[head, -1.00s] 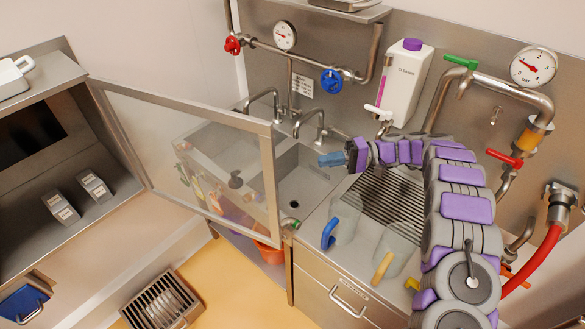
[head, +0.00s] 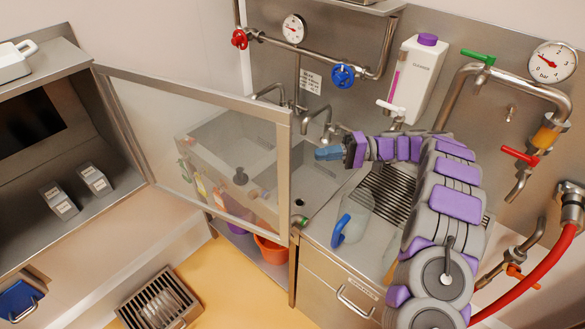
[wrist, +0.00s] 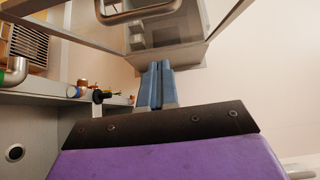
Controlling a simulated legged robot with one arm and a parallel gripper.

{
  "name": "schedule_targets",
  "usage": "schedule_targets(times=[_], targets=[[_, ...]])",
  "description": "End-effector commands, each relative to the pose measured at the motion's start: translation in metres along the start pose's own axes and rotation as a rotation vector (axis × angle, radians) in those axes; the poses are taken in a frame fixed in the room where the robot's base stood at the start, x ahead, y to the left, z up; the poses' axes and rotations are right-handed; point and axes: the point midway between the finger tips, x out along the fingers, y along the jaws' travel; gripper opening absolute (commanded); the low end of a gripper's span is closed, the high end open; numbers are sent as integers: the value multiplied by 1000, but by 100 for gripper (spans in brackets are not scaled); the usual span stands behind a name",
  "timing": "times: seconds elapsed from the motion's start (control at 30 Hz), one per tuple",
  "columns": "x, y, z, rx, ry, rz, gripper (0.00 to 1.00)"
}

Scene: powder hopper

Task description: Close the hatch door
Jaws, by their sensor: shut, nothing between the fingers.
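The hatch door (head: 284,180) is a clear pane in a metal frame. It stands wide open, hinged at the left on the steel hatch cabinet (head: 80,62), with its free edge reaching out in front of the sink. My gripper (head: 318,154) has blue fingers pointing left and sits just right of the door's free edge in the head view, seemingly apart from it. In the wrist view the fingers (wrist: 158,80) are pressed together with nothing between them. A curved metal bar (wrist: 140,14) shows above the fingertips; I cannot tell if it belongs to the door.
Behind the door is a sink with taps (head: 320,125). A clear jug with a blue handle (head: 340,230) stands on the counter below my arm. Pipes with a blue valve (head: 342,76) and a white dispenser bottle (head: 415,80) are behind. An orange bucket (head: 270,250) is below.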

Motion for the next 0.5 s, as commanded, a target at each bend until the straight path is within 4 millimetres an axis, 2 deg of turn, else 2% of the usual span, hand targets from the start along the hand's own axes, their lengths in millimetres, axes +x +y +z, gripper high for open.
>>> schedule_targets(times=[0.23, 0.5], targets=[[-1, 0, 2, -3, 2, -11, 0], [28, 2, 0, 2, -3, -3, 0]])
